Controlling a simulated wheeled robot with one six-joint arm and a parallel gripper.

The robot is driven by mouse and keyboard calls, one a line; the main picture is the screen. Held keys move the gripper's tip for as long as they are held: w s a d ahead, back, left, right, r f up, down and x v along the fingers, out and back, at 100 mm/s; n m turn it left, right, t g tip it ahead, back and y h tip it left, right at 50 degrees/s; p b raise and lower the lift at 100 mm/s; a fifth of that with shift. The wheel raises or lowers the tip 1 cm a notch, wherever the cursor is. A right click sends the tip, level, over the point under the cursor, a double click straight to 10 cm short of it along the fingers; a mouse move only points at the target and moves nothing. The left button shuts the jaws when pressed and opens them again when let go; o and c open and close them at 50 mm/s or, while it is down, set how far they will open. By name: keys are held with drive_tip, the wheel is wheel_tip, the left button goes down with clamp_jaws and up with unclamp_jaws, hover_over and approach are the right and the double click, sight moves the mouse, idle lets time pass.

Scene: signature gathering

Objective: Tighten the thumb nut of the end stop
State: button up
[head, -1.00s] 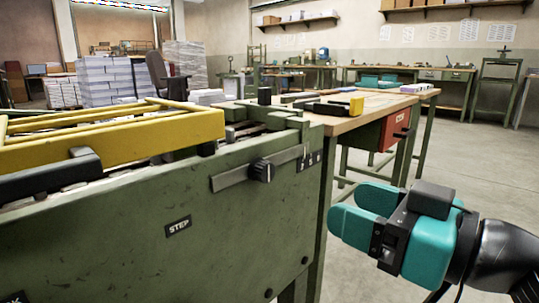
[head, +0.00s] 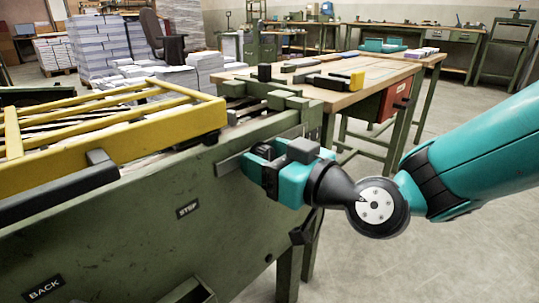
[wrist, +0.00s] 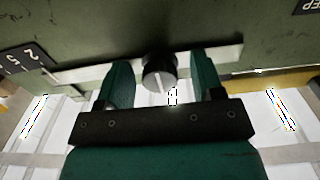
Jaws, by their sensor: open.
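The thumb nut (wrist: 158,72) is a ribbed black knob with a pale line on its face, seen in the wrist view. It sits on a flat metal bar (wrist: 232,53) along the green machine side, which I take for the end stop's. My gripper (wrist: 159,60) is open, with one teal finger on each side of the nut. Gaps show between the nut and both fingers. In the head view my gripper (head: 262,153) is at the machine's side, covering part of the bar (head: 230,165) and most of the nut.
The green machine (head: 140,235) carries a yellow frame (head: 120,150) on top. A wooden table (head: 325,90) with tools and a red drawer (head: 395,105) stands behind. Paper stacks (head: 100,45) are at the back left. The floor at right (head: 470,240) is clear.

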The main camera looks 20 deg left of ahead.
drive_tip(key=c, duration=0.9)
drive_tip(key=shift+m, duration=0.3)
drive_tip(key=m+p, duration=0.1)
drive_tip(key=m, duration=0.2)
drive_tip(key=shift+m, duration=0.3)
drive_tip(key=m+p, duration=0.1)
drive_tip(key=m, duration=0.3)
drive_tip(key=shift+s+r+m+p, duration=0.1)
drive_tip(key=shift+m+p, duration=0.3)
drive_tip(key=m+p, duration=0.2)
drive_tip(key=m, duration=0.3)
drive_tip(key=shift+m+p, duration=1.1)
drive_tip(key=shift+m, duration=0.8)
